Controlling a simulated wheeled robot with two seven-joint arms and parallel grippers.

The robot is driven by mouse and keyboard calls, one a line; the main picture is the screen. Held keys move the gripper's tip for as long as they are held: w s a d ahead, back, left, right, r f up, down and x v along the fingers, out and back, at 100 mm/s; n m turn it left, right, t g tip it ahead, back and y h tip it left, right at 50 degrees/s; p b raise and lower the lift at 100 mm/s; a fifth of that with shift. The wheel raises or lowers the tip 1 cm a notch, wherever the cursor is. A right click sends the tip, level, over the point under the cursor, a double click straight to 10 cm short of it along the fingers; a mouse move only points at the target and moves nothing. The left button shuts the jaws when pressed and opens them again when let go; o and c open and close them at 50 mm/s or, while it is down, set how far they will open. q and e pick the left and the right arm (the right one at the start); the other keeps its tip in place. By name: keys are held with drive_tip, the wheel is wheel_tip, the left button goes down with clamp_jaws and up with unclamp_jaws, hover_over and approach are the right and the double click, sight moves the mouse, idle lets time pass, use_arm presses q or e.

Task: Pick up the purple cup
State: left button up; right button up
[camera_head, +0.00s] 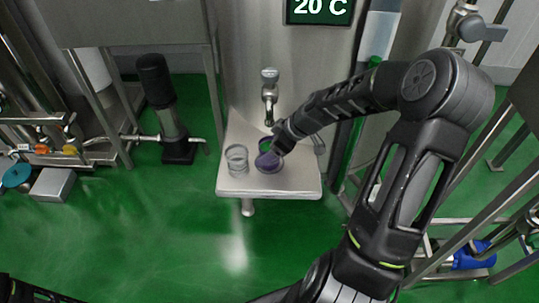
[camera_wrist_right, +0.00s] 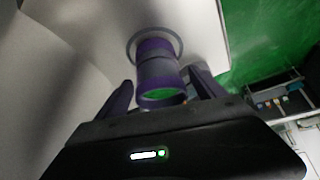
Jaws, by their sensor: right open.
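The purple cup (camera_head: 268,163) stands on a small white shelf (camera_head: 290,184) below a metal tap. In the right wrist view the cup (camera_wrist_right: 158,68) shows between the two fingers, its rim toward the camera and green visible within it. My right gripper (camera_head: 274,147) is at the cup from above and the right, partly covering it in the head view. In the wrist view the right gripper (camera_wrist_right: 161,78) is open, with a finger on each side of the cup. I cannot tell whether the fingers touch it. My left gripper is not in view.
A clear glass (camera_head: 237,158) stands close to the left of the cup on the same shelf. The metal tap (camera_head: 269,85) hangs just above and behind. A steel tank and frame rise behind the shelf. The green floor in front is clear.

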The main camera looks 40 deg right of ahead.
drive_tip(key=c, duration=1.6)
drive_tip(key=shift+c, duration=0.5)
drive_tip(key=shift+w+r, duration=0.1)
drive_tip(key=shift+r, duration=0.05)
